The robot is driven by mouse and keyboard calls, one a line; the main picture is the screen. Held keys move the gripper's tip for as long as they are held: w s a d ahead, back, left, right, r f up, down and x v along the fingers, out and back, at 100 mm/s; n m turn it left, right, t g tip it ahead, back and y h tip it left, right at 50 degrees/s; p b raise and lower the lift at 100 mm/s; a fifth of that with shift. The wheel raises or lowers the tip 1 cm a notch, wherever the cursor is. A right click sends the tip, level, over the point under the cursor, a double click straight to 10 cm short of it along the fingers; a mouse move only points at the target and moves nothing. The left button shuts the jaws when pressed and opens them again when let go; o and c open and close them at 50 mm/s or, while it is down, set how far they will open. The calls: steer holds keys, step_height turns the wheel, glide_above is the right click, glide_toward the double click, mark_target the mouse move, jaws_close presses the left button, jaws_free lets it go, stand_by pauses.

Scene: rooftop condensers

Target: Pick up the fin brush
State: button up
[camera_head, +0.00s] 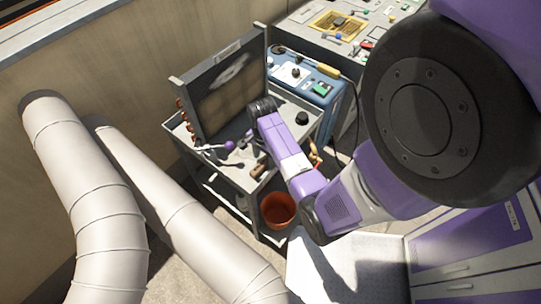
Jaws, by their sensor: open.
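My purple and white arm reaches down over a grey cart (208,172). My gripper (261,106) is at its far end, close to the front of an upright finned coil panel (228,95). Its fingers are small and dark, and I cannot see anything between them. I cannot clearly identify the fin brush. A small brown handle-like piece (258,170) lies on the cart top, left of my forearm, and may be its handle. The gripper is apart from this piece, farther back. My arm hides part of the cart top.
A purple-knobbed lever (229,146) sticks out before the panel. A blue instrument box (300,80) with a yellow-handled tool (327,70) stands behind. An orange bucket (278,208) sits below. Large white ducts (85,190) fill the left; a purple-doored cabinet (475,245) is at right.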

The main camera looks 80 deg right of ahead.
mark_target(264, 161)
step_height(264, 161, down, 2)
jaws_close()
stand_by(0.4)
steer(key=shift+r, duration=0.2)
step_height(264, 161, up, 20)
steer(key=p, duration=0.3)
steer(key=shift+f, duration=0.1)
